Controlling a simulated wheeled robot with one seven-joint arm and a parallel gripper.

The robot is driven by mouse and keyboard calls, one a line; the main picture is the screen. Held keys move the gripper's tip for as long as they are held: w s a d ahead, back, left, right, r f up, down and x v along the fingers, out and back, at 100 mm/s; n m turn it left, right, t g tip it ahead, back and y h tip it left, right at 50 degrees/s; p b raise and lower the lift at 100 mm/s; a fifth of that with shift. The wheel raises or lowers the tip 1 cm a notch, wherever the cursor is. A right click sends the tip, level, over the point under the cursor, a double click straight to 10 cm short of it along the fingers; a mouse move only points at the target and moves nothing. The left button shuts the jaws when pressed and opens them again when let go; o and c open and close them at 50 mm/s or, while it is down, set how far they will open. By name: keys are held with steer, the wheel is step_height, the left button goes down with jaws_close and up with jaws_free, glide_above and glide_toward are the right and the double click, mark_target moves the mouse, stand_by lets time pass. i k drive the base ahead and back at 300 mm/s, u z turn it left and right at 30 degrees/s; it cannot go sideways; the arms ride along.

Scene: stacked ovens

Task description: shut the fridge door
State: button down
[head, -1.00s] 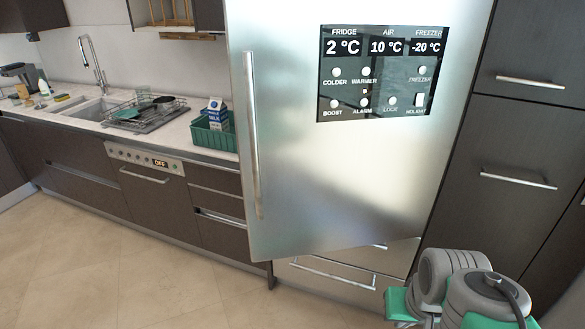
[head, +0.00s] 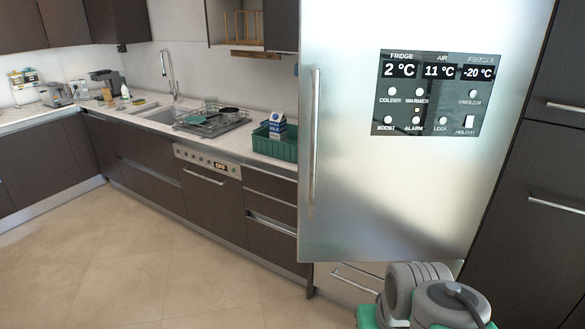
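The fridge door (head: 350,200) is a tall brushed-steel panel in the right half of the head view. It has a vertical bar handle (head: 314,135) near its left edge and a dark control display (head: 428,92). The door stands partly open: its lower left corner juts forward of the drawer front below it. My arm shows only as rounded grey and green links at the bottom right, in front of the door's lower part. My gripper is outside the view.
A freezer drawer front (head: 345,284) lies below the door. Tall dark cabinets (head: 535,170) stand to the right. A counter (head: 150,118) with a sink, a dish rack (head: 212,122) and a green crate (head: 274,148) runs left. The tiled floor (head: 150,260) at front left is clear.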

mark_target(370, 189)
steer(key=u, duration=0.5)
steer(key=i, duration=1.05)
steer(key=z, duration=0.3)
